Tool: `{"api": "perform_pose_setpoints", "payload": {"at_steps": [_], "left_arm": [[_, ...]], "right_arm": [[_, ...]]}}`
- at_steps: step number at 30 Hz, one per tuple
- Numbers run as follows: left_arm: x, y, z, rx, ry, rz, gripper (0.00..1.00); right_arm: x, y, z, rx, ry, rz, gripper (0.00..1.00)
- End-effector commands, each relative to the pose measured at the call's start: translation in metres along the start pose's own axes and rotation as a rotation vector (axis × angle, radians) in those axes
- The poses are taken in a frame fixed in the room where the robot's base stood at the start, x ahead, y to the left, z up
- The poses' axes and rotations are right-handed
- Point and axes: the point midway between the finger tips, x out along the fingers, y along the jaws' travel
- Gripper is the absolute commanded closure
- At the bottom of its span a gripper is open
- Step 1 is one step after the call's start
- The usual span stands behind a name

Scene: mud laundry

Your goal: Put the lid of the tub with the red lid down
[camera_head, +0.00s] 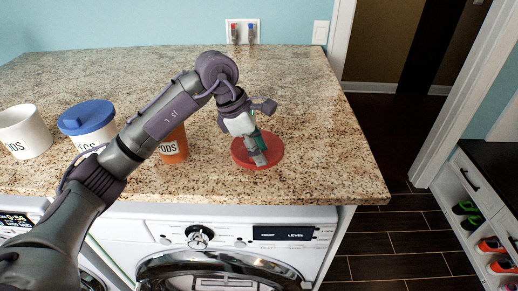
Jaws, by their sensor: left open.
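The round red lid (240,158) lies flat, seemingly on the granite counter, right of the tubs. My left gripper (258,158) is open and points down over the lid; I cannot tell whether the fingers touch it. An orange-brown tub (174,150) with dark lettering stands left of the lid, its top hidden behind my left arm. A white tub with a blue lid (87,115) and a white tub (25,132) with no red lid on it stand further left. My right gripper is not in view.
The granite counter (310,110) is clear behind and right of the lid. Its front edge lies just above a white washing machine (285,222). Wall taps (243,34) are at the back. A shoe rack (480,215) stands at the right, beyond the dark floor.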

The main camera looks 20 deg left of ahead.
Motion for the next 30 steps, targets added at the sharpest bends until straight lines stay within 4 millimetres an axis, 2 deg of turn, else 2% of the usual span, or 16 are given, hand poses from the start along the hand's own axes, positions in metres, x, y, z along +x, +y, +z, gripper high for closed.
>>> {"api": "perform_pose_setpoints", "payload": {"at_steps": [5,9,15,21,30], "left_arm": [[-0.03,0.002,-0.001,0.001,-0.003,0.009,0.59],[-0.062,0.001,-0.001,0.0,-0.003,0.009,0.59],[-0.1,0.001,0.0,0.0,-0.002,0.006,0.59],[-0.117,0.001,0.0,-0.001,-0.001,0.003,0.59],[-0.119,0.0,0.0,0.0,-0.001,0.002,0.59]], "right_arm": [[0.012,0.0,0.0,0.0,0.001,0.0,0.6],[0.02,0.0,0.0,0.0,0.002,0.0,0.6],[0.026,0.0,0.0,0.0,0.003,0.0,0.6],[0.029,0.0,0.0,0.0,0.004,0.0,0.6],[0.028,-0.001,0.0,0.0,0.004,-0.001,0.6]]}}
